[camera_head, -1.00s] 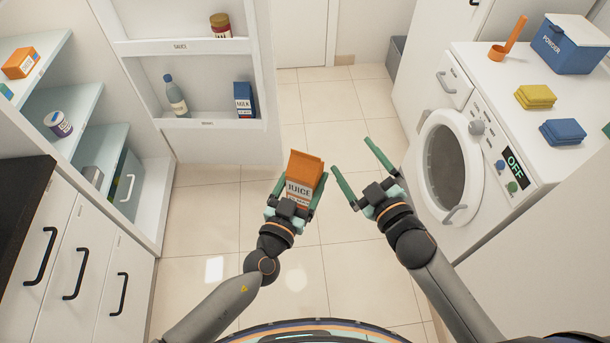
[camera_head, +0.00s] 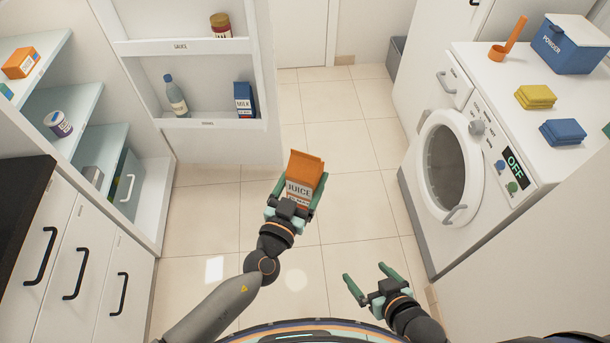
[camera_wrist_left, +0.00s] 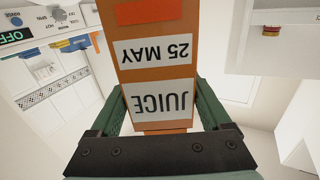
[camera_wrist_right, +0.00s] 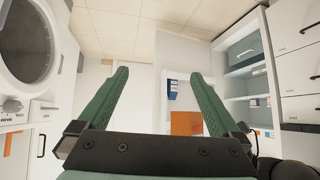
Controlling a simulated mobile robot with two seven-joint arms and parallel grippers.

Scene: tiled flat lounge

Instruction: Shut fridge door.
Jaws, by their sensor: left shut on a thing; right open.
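The fridge door (camera_head: 220,148) stands open in the head view, its inner racks facing me. They hold a bottle (camera_head: 176,97), a blue milk carton (camera_head: 244,99) and a red-brown jar (camera_head: 220,26). The open fridge body (camera_head: 150,190) is at the left. My left gripper (camera_head: 292,203) is shut on an orange juice carton (camera_head: 303,172), below and right of the door in the picture; the carton fills the left wrist view (camera_wrist_left: 155,60). My right gripper (camera_head: 367,276) is open and empty, low and right of the carton, apart from the door.
Fridge shelves hold an orange box (camera_head: 20,63), a tub (camera_head: 58,123) and a can. A drawer front (camera_head: 128,183) shows below. A washing machine (camera_head: 425,225) stands at the right with a powder box (camera_head: 570,43) and cloths on it. The tiled floor (camera_head: 350,130) between is clear.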

